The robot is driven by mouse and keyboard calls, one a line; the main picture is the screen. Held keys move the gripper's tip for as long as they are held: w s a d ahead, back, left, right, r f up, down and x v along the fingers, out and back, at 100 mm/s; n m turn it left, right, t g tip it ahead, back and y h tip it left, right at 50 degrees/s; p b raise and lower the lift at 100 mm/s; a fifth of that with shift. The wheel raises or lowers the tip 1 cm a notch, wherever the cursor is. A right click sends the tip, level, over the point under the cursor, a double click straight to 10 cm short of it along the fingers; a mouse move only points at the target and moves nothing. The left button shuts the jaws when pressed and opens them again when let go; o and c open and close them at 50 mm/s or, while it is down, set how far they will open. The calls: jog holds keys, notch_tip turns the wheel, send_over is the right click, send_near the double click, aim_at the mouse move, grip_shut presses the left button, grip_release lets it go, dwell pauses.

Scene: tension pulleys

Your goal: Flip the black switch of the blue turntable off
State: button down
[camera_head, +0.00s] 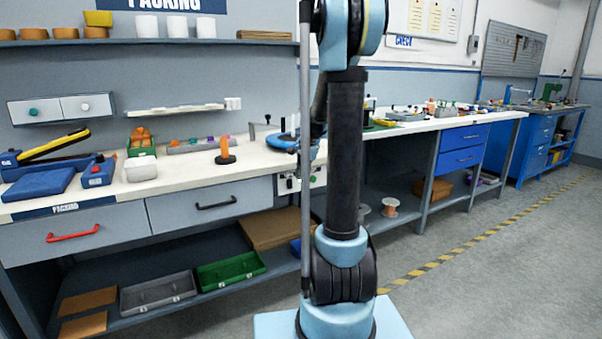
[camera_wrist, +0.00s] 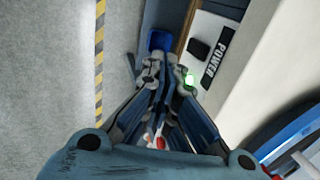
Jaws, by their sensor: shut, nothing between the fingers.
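The blue turntable (camera_head: 281,142) sits on the long white bench, partly hidden behind my arm. Its blue edge also shows at the lower right of the wrist view (camera_wrist: 290,138). In the wrist view a black switch (camera_wrist: 199,49) sits on a pale panel beside a black POWER label (camera_wrist: 217,58). A glowing green light (camera_wrist: 189,80) is close to my fingers. My gripper (camera_wrist: 168,72) is shut and empty, with its tips to the left of the switch. I cannot tell whether it touches the panel. The switch's tilt is unclear.
The white bench top (camera_head: 190,178) holds an orange-topped stand (camera_head: 226,150), blue boxes and small trays. Grey drawers (camera_head: 207,206) are below its front edge. A yellow-black floor stripe (camera_head: 470,240) crosses the open floor at right.

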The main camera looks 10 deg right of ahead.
aim_at(295, 179)
jog(key=shift+w+a+f, duration=0.3)
jog(key=shift+w+f, duration=0.65)
jog(key=shift+f, duration=0.15)
jog(key=shift+w+a+f, duration=0.35)
jog(key=shift+w+f, duration=0.6)
jog(key=shift+f, duration=0.15)
jog(key=shift+w+a+f, duration=0.3)
jog(key=shift+w+f, duration=0.65)
jog(key=shift+f, duration=0.15)
jog(key=shift+w+f+t, duration=0.15)
jog(key=shift+w+t, duration=0.05)
jog(key=shift+t, duration=0.4)
jog(key=shift+r, duration=0.8)
